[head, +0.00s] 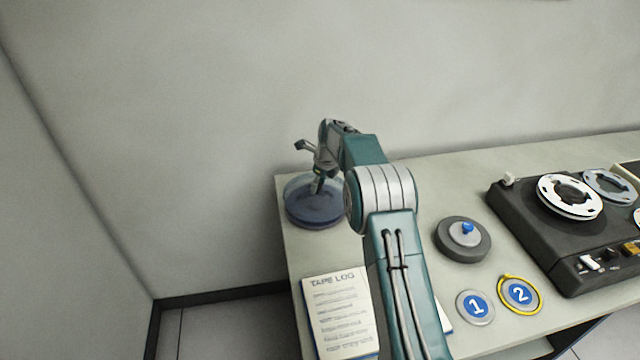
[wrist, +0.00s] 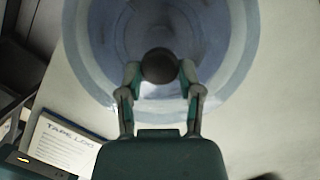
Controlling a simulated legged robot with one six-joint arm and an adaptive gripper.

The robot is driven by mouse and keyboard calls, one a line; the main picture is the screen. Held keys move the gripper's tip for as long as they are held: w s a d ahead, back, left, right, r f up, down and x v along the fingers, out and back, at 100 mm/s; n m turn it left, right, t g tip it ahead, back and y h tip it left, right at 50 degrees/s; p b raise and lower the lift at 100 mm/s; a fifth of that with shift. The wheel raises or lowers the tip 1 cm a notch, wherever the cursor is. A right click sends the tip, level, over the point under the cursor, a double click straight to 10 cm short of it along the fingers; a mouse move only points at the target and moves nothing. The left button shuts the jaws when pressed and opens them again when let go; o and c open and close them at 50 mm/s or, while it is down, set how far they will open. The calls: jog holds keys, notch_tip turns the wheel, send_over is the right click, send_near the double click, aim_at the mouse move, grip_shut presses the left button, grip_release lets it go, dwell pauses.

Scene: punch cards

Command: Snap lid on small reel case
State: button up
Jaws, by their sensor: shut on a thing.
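The small reel case (head: 312,217) is a round, dark blue case at the far left corner of the table. A clear, bluish round lid (head: 298,187) is over it; it also shows in the wrist view (wrist: 236,50). My gripper (head: 319,186) is above the case, pointing down. In the wrist view my gripper (wrist: 158,80) is shut on the dark round knob (wrist: 160,65) at the lid's middle. The lid looks roughly level and lined up with the case. I cannot tell whether it is fully seated, and my arm hides part of the right side.
A tape log (head: 338,312) lies at the front left. The wall is close behind.

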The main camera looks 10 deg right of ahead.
aim_at(319, 186)
jog(key=shift+a, duration=0.9)
jog(key=shift+d, duration=0.6)
jog(key=shift+d, duration=0.3)
jog(key=shift+s+x, duration=0.15)
jog(key=shift+x, duration=0.65)
jog(key=shift+s+x, duration=0.15)
jog(key=shift+x, duration=0.7)
dwell(0.8)
jog(key=o, duration=1.1)
jog(key=shift+d, duration=0.1)
